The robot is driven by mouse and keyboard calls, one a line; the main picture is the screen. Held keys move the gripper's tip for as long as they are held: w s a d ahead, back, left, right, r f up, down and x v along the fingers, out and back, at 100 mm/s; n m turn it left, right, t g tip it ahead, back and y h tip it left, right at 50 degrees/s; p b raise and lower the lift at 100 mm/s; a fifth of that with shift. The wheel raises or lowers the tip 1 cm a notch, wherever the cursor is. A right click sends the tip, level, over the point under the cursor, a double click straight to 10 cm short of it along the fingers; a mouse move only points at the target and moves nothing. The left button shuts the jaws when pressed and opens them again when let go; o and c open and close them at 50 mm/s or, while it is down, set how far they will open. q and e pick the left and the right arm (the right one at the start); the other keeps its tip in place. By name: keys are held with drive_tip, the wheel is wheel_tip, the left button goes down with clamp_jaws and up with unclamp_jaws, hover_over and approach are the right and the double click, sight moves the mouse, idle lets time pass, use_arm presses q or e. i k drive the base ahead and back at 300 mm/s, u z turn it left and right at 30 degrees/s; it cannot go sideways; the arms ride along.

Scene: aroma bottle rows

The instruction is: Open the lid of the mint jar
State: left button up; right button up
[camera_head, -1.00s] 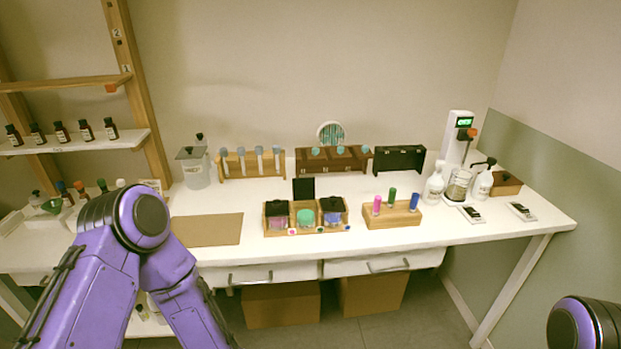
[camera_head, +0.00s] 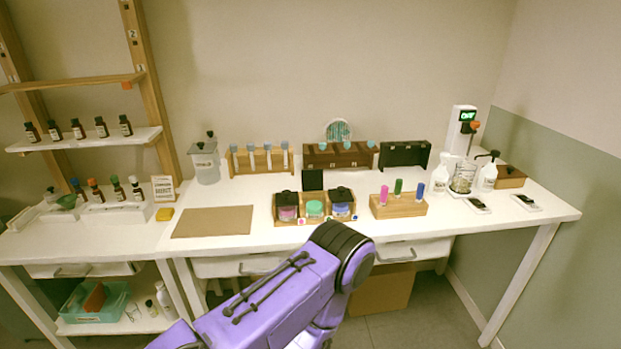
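A wooden holder (camera_head: 316,221) stands near the front edge of the white table with three jars in a row. The middle jar is mint green (camera_head: 314,208); I take it as the mint jar. No black cover lies over its green top. A black square panel (camera_head: 312,180) stands upright right behind it; I cannot tell if this is its raised lid. The pink jar (camera_head: 287,213) on the left and the blue jar (camera_head: 341,211) on the right have black lids over them. My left arm reaches in low in front of the table; neither gripper shows.
A wooden block with pink, green and blue vials (camera_head: 399,208) stands right of the jars. A brown board (camera_head: 213,222) lies left. Racks (camera_head: 340,156) line the back. Pump bottles (camera_head: 488,177) stand at the right. The table strip between board and holder is clear.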

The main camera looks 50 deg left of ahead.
sight(312, 180)
drive_tip(key=z, duration=0.05)
drive_tip(key=k, duration=0.4)
drive_tip(key=u, duration=0.7)
